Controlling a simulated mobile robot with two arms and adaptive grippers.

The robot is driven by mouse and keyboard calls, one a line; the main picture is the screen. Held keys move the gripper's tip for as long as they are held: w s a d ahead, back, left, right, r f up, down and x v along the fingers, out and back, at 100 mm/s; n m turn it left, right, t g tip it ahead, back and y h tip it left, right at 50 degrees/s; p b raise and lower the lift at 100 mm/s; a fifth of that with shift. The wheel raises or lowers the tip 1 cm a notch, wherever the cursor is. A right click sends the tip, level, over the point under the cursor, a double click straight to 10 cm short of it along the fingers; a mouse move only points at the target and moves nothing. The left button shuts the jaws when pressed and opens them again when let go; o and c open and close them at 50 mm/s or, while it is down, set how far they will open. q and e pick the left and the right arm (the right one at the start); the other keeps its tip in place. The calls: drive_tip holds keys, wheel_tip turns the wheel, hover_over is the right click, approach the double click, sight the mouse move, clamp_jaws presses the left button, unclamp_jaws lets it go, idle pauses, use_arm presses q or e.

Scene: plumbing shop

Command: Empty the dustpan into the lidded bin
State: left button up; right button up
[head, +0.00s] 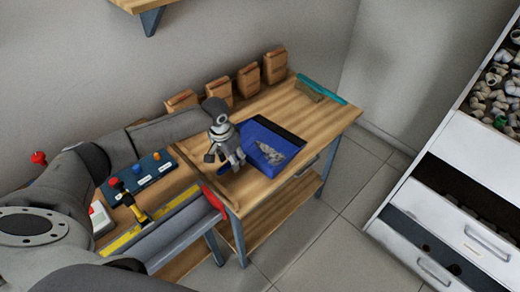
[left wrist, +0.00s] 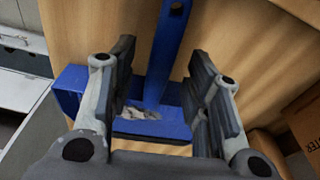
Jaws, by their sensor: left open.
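The blue dustpan (head: 290,137) lies on the wooden workbench with grey debris (head: 270,153) in its pan. Its handle points left, partly hidden by my left gripper (head: 233,160). In the left wrist view the dustpan's pan (left wrist: 70,88) and handle (left wrist: 168,55) show, with some debris (left wrist: 143,108) inside. My left gripper (left wrist: 163,62) is open, with its fingers on either side of the handle in that view and a gap on both sides. I cannot tell how far above the handle it is. No lidded bin shows. My right gripper is not in view.
The workbench (head: 335,118) also carries several brown bins (head: 274,67) along the wall, a teal strip (head: 322,88), a blue block with knobs (head: 150,172) and a yellow level (head: 122,240). A drawer cabinet with pipe fittings (head: 455,150) stands right. Tiled floor between is clear.

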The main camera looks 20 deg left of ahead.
use_arm(q)
drive_tip(key=shift+w+f, duration=0.1)
drive_tip(key=shift+f, duration=0.6)
clamp_jaws()
drive_tip(key=shift+r, duration=0.2)
wheel_tip(320, 180, up, 12)
drive_tip(key=p, duration=1.2)
drive_tip(key=shift+p, duration=0.3)
drive_tip(key=shift+f, duration=0.15)
